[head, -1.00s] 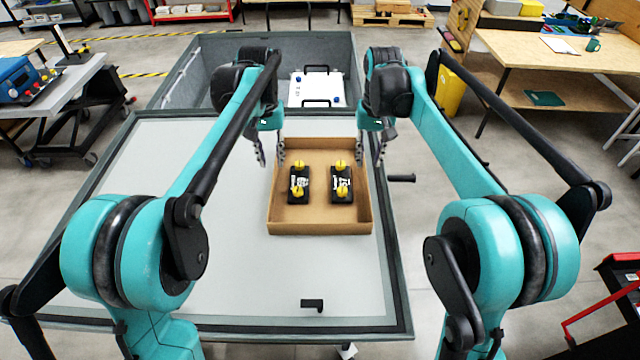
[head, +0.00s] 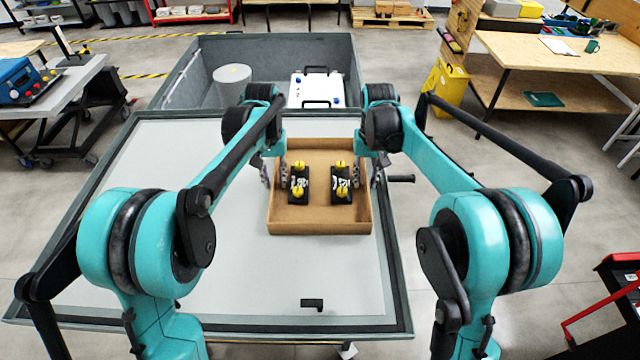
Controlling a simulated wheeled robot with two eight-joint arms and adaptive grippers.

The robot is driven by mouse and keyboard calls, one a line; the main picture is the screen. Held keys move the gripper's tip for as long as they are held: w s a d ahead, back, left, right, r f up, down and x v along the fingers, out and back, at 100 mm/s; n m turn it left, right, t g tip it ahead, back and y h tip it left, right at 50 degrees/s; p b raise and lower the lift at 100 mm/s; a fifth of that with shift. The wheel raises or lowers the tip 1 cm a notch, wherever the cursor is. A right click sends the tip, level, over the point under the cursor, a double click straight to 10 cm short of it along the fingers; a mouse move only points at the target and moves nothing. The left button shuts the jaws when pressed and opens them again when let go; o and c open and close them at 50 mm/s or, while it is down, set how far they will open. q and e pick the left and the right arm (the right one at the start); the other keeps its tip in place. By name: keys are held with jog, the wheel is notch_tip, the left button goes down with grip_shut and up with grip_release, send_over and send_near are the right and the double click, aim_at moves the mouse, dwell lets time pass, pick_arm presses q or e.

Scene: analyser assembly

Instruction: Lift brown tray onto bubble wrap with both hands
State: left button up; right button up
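The brown tray (head: 320,226) sits on the pale table top, holding two black parts with yellow knobs, a left one (head: 299,183) and a right one (head: 341,185). My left gripper (head: 274,177) is at the tray's left wall, its fingers apart, one outside the wall and one inside. My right gripper (head: 368,178) is at the right wall in the same way, fingers apart. I cannot tell whether the fingers touch the walls. I cannot clearly make out any bubble wrap.
Behind the table is a large grey bin (head: 205,62) with a white case (head: 316,88) and a grey cylinder (head: 232,76) in it. A small black piece (head: 312,304) lies near the table's front edge. The table (head: 190,240) is clear left of the tray.

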pick_arm(q)
grip_shut()
pick_arm(e)
grip_shut()
pick_arm(q)
jog(key=shift+r, duration=0.15)
pick_arm(e)
jog(key=shift+r, duration=0.15)
